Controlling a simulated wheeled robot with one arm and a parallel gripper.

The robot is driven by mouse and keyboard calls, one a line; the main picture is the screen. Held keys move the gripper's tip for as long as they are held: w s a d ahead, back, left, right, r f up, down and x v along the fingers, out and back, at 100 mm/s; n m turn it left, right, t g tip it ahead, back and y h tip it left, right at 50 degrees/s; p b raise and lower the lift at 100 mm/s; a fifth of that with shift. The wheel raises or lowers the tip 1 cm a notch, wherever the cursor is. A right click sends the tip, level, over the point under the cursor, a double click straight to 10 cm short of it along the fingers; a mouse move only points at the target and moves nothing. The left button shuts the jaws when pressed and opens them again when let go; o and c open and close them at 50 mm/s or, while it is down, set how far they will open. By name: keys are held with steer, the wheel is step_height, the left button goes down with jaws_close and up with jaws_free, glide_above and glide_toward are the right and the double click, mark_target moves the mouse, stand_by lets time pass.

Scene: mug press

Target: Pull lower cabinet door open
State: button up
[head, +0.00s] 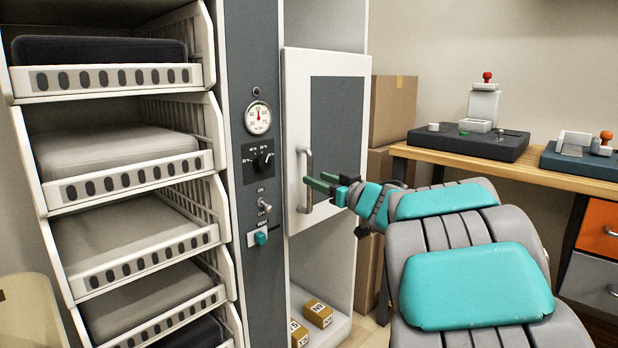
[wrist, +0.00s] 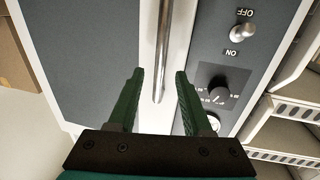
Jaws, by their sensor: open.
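The cabinet door (head: 335,120) has a white frame and a grey panel, and it looks flush with the cabinet front. Its upright metal bar handle (head: 308,165) is near the door's left edge. My gripper (head: 316,184) is open at the lower part of the handle. In the wrist view, the handle (wrist: 162,50) runs between the two green fingers of my gripper (wrist: 160,73), with a gap on each side. I cannot tell how deep the fingers reach past the bar. The wrist view is upside down.
Left of the door is a grey control panel (head: 250,160) with a gauge, knob and switches. A rack of white trays (head: 130,180) stands further left. Small boxes (head: 318,313) sit in the open space below the door. Cardboard boxes (head: 393,110) and a wooden desk (head: 480,165) are right.

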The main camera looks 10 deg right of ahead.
mark_target(311, 175)
steer(key=x, duration=0.4)
steer(key=shift+f, duration=0.1)
steer(key=shift+w+a, duration=0.15)
steer(key=shift+w, duration=0.1)
jaws_close()
stand_by(1.1)
